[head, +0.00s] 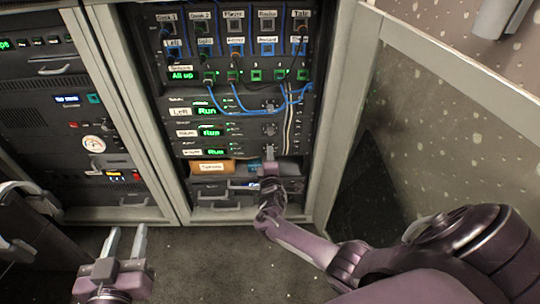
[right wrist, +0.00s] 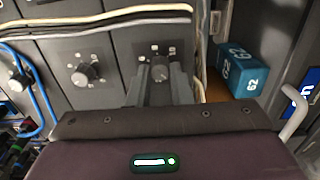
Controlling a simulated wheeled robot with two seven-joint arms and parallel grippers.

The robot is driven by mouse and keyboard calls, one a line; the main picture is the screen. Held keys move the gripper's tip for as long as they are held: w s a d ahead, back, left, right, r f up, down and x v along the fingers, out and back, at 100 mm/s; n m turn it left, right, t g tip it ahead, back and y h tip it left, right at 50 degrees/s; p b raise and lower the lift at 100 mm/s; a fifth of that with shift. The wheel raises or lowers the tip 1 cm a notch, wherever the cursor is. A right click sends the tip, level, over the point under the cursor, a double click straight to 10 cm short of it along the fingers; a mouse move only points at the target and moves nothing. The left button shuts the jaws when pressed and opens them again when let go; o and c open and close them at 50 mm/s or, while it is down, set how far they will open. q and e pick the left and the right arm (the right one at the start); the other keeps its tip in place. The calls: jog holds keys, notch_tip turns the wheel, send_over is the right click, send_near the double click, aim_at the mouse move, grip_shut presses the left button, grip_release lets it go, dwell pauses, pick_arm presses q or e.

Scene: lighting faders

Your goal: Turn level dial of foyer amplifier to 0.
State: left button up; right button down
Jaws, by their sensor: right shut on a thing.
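Three dark amplifiers with green "Run" displays are stacked in the middle rack. The lowest, whose label is too small to read surely, is the foyer amplifier by its place (head: 230,151). Its level dial (right wrist: 160,68) shows in the right wrist view as a grey knob with small marks around its plate. My right gripper (head: 269,153) is shut on this dial, one finger on each side; in the head view the gripper hides the dial. The dial's exact setting cannot be read. My left gripper (head: 126,238) is open and empty, low in front of the racks.
Two more dials (head: 268,106) (head: 270,129) sit above. Blue cables (head: 240,108) and pale cables (head: 289,130) hang close by. A shelf below holds an orange-brown box (head: 212,167) and a blue box (right wrist: 243,70). A glass door (head: 430,120) stands open at right.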

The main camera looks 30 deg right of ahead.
pick_arm(q)
jog(key=shift+f, duration=0.25)
pick_arm(e)
jog(key=c, duration=1.3)
grip_release()
pick_arm(q)
jog(key=s+a+f+g+y+p, duration=0.3)
jog(key=s+f+g, duration=0.6)
jog(key=f, duration=0.6)
jog(key=shift+s+f+g+y, duration=0.25)
jog(key=shift+s+g+y, duration=0.05)
jog(key=shift+s, duration=0.9)
pick_arm(e)
jog(key=v, duration=0.7)
jog(key=shift+s+a, duration=0.2)
jog(key=shift+s, duration=0.15)
